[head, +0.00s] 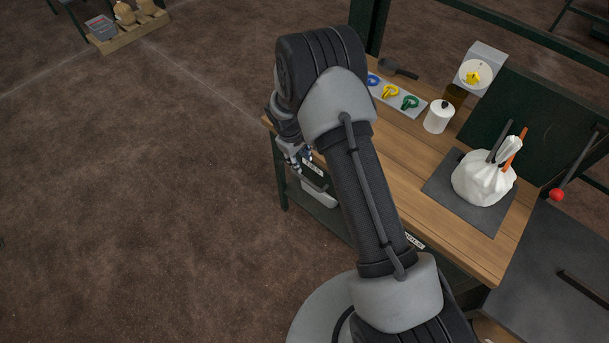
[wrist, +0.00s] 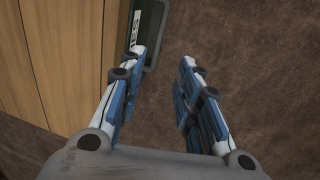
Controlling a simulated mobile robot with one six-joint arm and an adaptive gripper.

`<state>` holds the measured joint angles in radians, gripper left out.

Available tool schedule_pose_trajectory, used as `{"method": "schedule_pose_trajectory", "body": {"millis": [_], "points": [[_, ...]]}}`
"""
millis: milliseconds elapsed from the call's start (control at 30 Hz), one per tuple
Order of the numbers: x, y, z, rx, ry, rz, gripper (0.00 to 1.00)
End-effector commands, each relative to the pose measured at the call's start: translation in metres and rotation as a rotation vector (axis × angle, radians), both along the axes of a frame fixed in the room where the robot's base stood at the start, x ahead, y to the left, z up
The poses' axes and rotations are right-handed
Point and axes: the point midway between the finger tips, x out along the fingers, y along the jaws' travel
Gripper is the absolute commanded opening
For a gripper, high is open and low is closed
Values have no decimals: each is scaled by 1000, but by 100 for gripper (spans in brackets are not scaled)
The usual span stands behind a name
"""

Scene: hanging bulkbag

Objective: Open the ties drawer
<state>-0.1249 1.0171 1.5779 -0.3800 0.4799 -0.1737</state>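My gripper (head: 297,158) hangs beside the left end of the wooden workbench (head: 458,225), close to a dark drawer front with a white label (head: 313,168). The label's text is too small to read in the head view. In the wrist view, my gripper (wrist: 164,58) is open, with an empty gap between its fingers and floor behind it. A label (wrist: 135,28) shows past the left finger, partly covered by it. The drawer's handle is not clear in either view, and my arm hides much of the bench front.
A pale bin (head: 321,196) sits below the bench top. The bench carries a strip of coloured rings (head: 391,92), a scoop (head: 398,69), a white canister (head: 438,116) and a white bag (head: 484,179) on a dark mat. Open brown floor (head: 140,200) lies to the left.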

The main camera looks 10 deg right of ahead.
Motion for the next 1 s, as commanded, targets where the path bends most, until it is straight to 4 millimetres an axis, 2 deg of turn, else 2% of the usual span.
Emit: {"method": "schedule_pose_trajectory", "body": {"millis": [600,800,1000], "points": [[13,-21,-128,0,3,-4,32],[17,-25,-153,0,1,-2,32],[18,-26,-160,0,0,-2,32]]}}
